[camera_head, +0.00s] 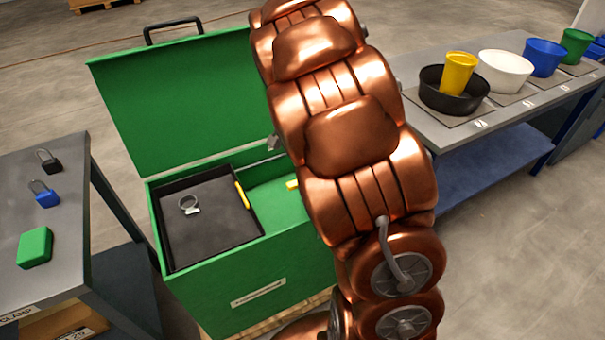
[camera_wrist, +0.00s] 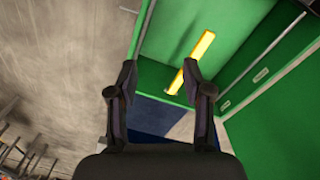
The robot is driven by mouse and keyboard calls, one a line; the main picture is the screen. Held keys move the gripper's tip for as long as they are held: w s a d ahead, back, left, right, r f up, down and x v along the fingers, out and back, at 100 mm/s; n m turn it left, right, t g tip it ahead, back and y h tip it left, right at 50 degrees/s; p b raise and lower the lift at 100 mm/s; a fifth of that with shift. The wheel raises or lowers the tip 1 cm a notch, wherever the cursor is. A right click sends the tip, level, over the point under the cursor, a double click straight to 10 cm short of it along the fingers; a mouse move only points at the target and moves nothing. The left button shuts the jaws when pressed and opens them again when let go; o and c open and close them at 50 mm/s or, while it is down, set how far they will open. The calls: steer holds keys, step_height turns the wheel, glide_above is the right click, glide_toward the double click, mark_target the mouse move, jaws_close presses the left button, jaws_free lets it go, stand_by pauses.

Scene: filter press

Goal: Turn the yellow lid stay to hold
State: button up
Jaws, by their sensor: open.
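The yellow lid stay (camera_wrist: 196,60) shows in the wrist view as a slanting bar against green metal, its lower end near a small pivot. My gripper (camera_wrist: 160,72) is open and empty. Its right fingertip overlaps the bar's lower part in the picture; I cannot tell whether they touch. In the head view the green box (camera_head: 245,260) stands with its lid (camera_head: 185,95) raised. A small yellow end (camera_head: 292,184) shows beside my arm, perhaps part of the stay. My arm hides the box's right side and my gripper there.
A black tray (camera_head: 190,240) in the box holds a ring clamp (camera_head: 189,206), with a yellow strip (camera_head: 242,195) at its right edge. A left table (camera_head: 75,220) holds padlocks and a green block (camera_head: 35,248). A right bench (camera_head: 420,125) holds cups and a black bowl (camera_head: 440,97).

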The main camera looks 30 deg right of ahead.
steer(key=s+a+r+n, duration=0.4)
steer(key=s+a, duration=0.2)
steer(key=s, duration=0.2)
steer(key=shift+s+a+r, duration=0.25)
steer(key=shift+s+a, duration=0.05)
steer(key=shift+p, duration=0.3)
steer(key=s+a+r+n+p, duration=0.2)
steer(key=s+a+n, duration=0.1)
steer(key=s, duration=0.3)
steer(key=s+a+r+n+p, duration=0.1)
steer(key=s+a+r+n, duration=0.1)
steer(key=s, duration=0.5)
steer(key=s+a+r+n+g+p, duration=0.1)
steer(key=s+a+r+n+p, duration=0.1)
steer(key=s+a+n, duration=0.2)
steer(key=s+n, duration=0.1)
steer(key=s, duration=0.1)
steer(key=shift+s+a+y+p, duration=0.3)
